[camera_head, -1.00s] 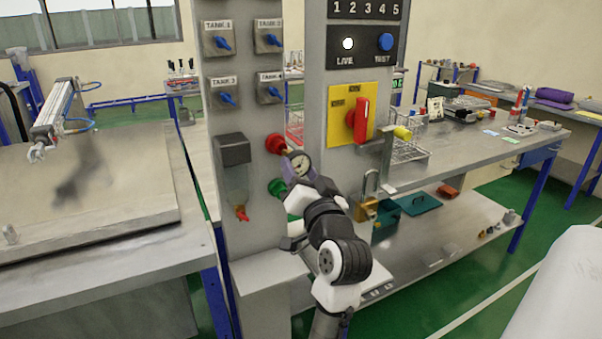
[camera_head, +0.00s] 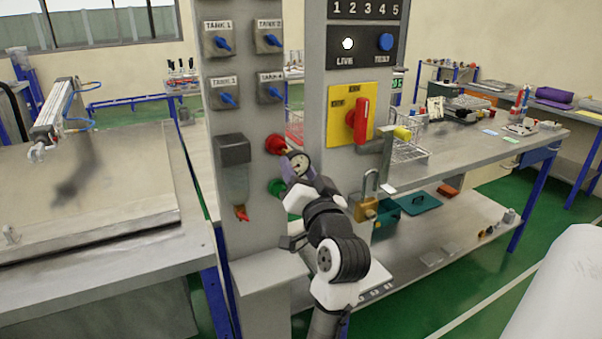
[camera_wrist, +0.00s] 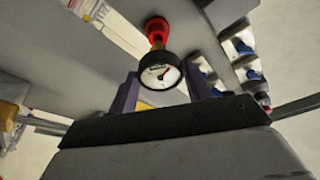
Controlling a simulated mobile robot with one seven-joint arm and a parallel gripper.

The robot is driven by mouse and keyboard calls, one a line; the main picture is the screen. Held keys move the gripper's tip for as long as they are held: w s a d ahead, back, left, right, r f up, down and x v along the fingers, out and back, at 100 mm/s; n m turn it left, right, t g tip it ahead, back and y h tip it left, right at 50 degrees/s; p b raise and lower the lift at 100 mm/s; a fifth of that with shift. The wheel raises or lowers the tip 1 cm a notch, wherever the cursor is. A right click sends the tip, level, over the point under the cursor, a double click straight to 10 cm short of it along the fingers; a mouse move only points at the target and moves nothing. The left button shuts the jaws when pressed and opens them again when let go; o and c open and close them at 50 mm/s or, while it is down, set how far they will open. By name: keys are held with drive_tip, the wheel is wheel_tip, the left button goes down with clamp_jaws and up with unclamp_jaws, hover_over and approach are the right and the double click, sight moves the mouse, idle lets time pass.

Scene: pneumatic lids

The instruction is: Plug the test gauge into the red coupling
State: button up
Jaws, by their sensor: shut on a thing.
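The test gauge (camera_head: 299,163) is a small round dial with a white face and dark rim. My gripper (camera_head: 304,180) is shut on it in front of the grey column. The red coupling (camera_head: 276,144) sits on the column just above and left of the gauge in the head view. In the wrist view the gauge (camera_wrist: 160,71) stands between my two fingers (camera_wrist: 160,92), with its brass stem pointing at the red coupling (camera_wrist: 156,27). The stem's end meets or overlaps the coupling there; I cannot tell whether it is seated. A green coupling (camera_head: 277,187) is lower, partly hidden by my gripper.
A clear filter bowl (camera_head: 236,180) hangs left of the couplings. A yellow plate with a red rotary switch (camera_head: 360,116) and a brass padlock (camera_head: 366,208) are to the right. Tank valves (camera_head: 222,40) are above. A workbench (camera_head: 470,150) stands behind right.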

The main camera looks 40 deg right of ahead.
drive_tip(key=shift+w+d, duration=0.15)
drive_tip(key=shift+w, duration=0.55)
drive_tip(key=shift+w+d, duration=0.15)
drive_tip(key=shift+w, duration=0.55)
drive_tip(key=o, duration=1.1)
drive_tip(key=shift+c, duration=0.2)
drive_tip(key=shift+b+v, duration=0.45)
drive_tip(key=shift+v, duration=3.05)
drive_tip(key=b+v, duration=1.3)
drive_tip(key=shift+s+f, duration=0.2)
drive_tip(key=shift+s, duration=0.15)
